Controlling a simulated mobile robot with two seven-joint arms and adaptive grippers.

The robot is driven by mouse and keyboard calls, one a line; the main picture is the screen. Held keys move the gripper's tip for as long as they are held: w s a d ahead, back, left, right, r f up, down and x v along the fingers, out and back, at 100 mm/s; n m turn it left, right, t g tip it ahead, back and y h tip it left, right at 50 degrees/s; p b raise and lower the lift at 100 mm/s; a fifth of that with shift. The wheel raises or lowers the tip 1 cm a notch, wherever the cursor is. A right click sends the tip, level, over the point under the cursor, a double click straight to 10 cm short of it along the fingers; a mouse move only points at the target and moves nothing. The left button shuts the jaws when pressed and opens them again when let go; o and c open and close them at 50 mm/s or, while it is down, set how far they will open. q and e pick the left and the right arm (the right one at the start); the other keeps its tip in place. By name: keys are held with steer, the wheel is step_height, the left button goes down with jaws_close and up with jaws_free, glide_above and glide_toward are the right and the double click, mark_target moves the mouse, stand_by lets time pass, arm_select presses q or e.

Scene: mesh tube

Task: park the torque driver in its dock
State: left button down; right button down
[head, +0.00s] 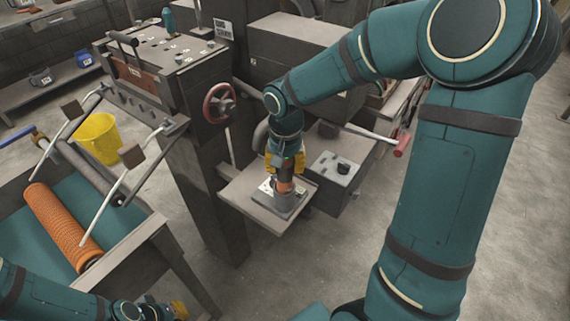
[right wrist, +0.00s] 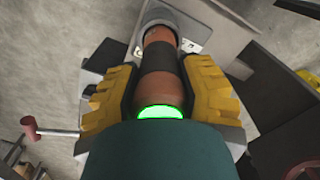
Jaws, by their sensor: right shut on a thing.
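The torque driver (head: 284,187) is orange with a dark band and stands upright in my right gripper (head: 284,170) in the head view. In the right wrist view the yellow fingers of my right gripper (right wrist: 160,95) are shut on both sides of the driver (right wrist: 158,70), and a green ring glows at its near end. The driver's far end meets a grey round collar of the dock (right wrist: 158,15). The grey dock block (head: 290,204) sits on a small shelf. How deep the driver's tip sits is hidden. My left gripper (head: 168,311) is at the bottom edge, partly cut off.
The shelf (head: 240,196) juts from a dark machine with a red handwheel (head: 219,102). A grey box with a black knob (head: 343,167) and a red-ended lever (head: 402,146) stand to the right. An orange mesh tube (head: 62,227) and a yellow bucket (head: 99,138) are left.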

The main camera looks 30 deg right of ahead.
steer(key=shift+f, duration=0.25)
steer(key=c, duration=0.5)
jaws_free()
step_height(320, 180, up, 12)
steer(key=shift+r, duration=0.1)
